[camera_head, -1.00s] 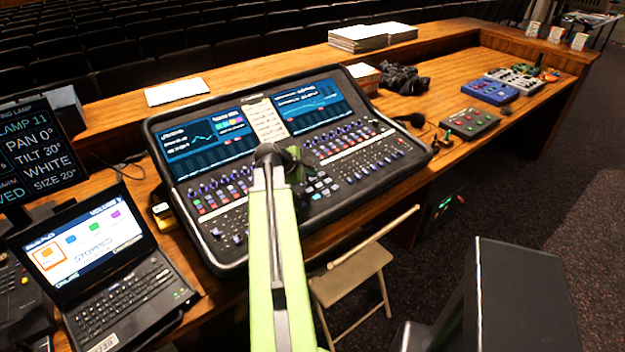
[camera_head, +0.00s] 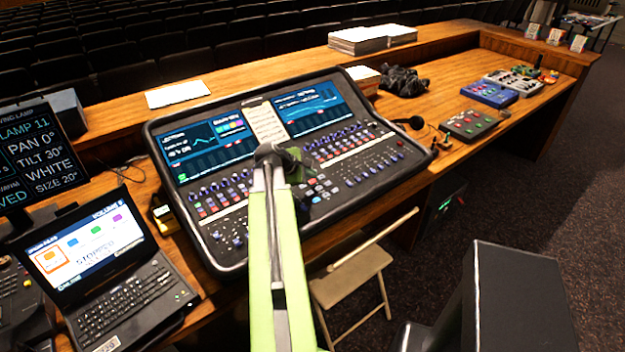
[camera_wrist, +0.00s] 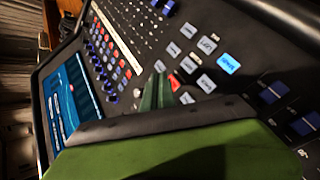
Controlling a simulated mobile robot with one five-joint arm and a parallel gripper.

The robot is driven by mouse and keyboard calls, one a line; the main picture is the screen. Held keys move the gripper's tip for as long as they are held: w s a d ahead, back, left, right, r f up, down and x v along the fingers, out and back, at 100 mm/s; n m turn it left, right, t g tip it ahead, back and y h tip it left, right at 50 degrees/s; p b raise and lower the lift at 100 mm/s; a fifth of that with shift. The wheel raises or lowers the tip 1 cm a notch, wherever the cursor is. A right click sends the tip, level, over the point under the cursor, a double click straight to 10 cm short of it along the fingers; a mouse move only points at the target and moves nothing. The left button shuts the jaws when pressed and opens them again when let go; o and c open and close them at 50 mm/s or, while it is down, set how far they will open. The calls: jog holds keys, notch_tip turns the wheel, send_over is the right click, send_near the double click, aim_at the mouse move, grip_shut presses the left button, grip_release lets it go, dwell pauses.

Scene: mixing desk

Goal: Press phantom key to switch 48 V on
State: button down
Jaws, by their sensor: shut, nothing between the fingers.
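The mixing desk (camera_head: 222,262) has two screens and a key block near its middle; it also shows in the wrist view (camera_wrist: 214,125). My gripper (camera_head: 305,176) is over this key block in the head view. In the wrist view my gripper (camera_wrist: 160,84) is shut and empty, its green fingers pointing at the keys. A red key (camera_wrist: 174,82) shows right beside the fingertips. A lit blue key (camera_wrist: 229,64) and several pale keys lie to the right. The labels are too small to tell which is the phantom key. I cannot tell whether the fingertips touch a key.
A laptop (camera_head: 127,298) and a lamp display (camera_head: 35,150) stand at the left. A small gooseneck microphone (camera_head: 414,123) and a grey box of buttons (camera_head: 469,124) are right of the desk. A folding chair (camera_head: 352,275) stands in front. Faders (camera_wrist: 288,108) lie right of the keys.

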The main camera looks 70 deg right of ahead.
aim_at(312, 185)
jog(key=r+p, duration=0.5)
jog(key=shift+s+a, duration=0.15)
jog(key=shift+s, duration=0.05)
dwell(0.5)
dwell(0.4)
